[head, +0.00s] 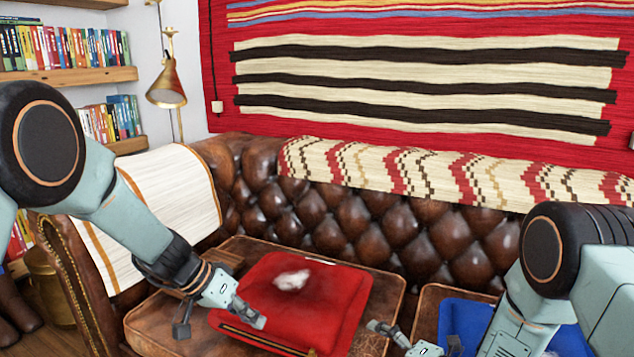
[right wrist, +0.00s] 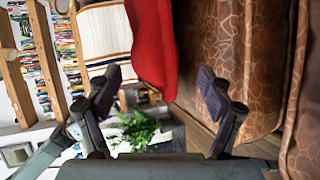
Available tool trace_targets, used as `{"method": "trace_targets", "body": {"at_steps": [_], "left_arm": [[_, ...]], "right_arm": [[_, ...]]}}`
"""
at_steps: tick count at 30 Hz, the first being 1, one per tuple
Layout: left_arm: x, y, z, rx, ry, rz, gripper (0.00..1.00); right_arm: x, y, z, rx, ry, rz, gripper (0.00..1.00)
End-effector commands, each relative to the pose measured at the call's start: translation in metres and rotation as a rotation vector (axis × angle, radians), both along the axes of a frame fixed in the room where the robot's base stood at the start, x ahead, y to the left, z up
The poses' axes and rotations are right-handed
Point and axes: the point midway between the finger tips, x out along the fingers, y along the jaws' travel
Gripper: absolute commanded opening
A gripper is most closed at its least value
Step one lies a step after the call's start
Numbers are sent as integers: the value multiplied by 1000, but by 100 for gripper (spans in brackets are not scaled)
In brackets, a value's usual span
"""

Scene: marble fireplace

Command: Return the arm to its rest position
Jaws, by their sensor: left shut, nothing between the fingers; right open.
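My left arm reaches in from the left in the head view. Its gripper (head: 216,322) is over the front left part of a red cushion (head: 320,300) on the leather sofa, shut with nothing held. I cannot tell whether it touches the cushion. My right arm comes in from the right. Its gripper (head: 418,343) is low in the head view, near a blue cushion (head: 462,318), which the arm partly hides. In the right wrist view the right gripper (right wrist: 158,92) is open and empty.
A small white tuft (head: 292,280) lies on the red cushion. The tufted sofa back (head: 350,220) rises behind. A brass lamp (head: 166,88) and bookshelves (head: 70,76) stand at the left. Striped cloths cover the sofa's back and left arm.

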Motion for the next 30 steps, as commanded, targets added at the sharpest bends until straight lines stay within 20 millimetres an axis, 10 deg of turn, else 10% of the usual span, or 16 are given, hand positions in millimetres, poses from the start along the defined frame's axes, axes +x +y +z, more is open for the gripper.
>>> {"method": "trace_targets", "body": {"at_steps": [5, 30], "left_arm": [[0, 0, 0, 0, 0, 0, 0], [0, 0, 0, 0, 0, 0, 0]], "right_arm": [[-15, -12, 6, 2, 0, -1, 80], [71, 59, -28, 1, -4, 2, 80]]}}
